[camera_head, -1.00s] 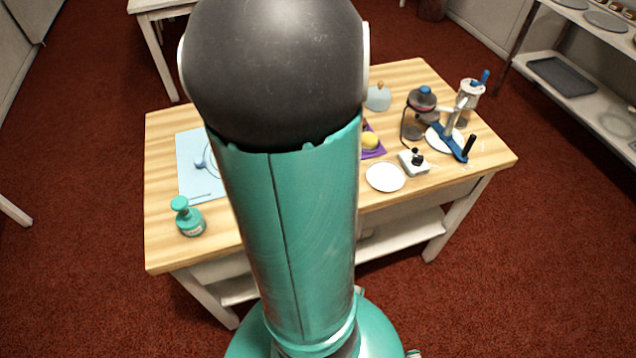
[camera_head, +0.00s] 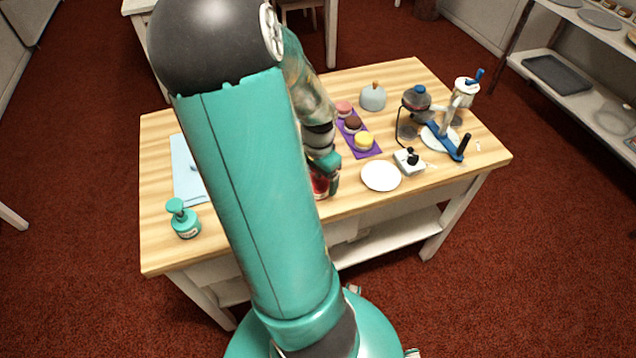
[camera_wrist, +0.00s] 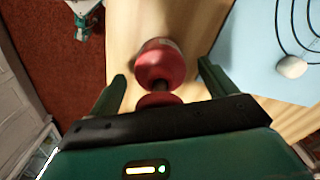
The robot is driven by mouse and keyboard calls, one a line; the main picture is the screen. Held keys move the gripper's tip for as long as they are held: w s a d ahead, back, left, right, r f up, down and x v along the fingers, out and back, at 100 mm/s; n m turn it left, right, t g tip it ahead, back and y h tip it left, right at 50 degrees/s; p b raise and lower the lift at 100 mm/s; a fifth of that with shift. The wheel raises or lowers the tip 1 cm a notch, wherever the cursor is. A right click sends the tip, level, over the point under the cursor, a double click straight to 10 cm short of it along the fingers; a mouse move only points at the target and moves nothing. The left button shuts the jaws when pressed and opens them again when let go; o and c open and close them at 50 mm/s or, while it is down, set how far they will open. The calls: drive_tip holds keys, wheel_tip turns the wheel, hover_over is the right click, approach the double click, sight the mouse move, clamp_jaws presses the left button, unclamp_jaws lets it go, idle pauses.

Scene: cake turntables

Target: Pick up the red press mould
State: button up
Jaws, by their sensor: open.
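The red press mould (camera_wrist: 160,64) stands on the wooden table in the wrist view, with a wide round red body and a smaller red knob on a dark stem towards me. My gripper (camera_wrist: 161,76) is open, with one green finger on each side of the mould. I see gaps between the fingers and the red body. In the head view the mould (camera_head: 319,183) shows as a small red patch at my gripper (camera_head: 326,172), mostly hidden by my arm.
A white plate (camera_head: 381,176) and a small white device with a black knob (camera_head: 409,160) lie to the right. A purple tray (camera_head: 366,152) with cakes is behind.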

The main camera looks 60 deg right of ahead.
drive_tip(key=shift+c, duration=0.4)
drive_tip(key=c, duration=1.1)
drive_tip(key=shift+r, duration=0.15)
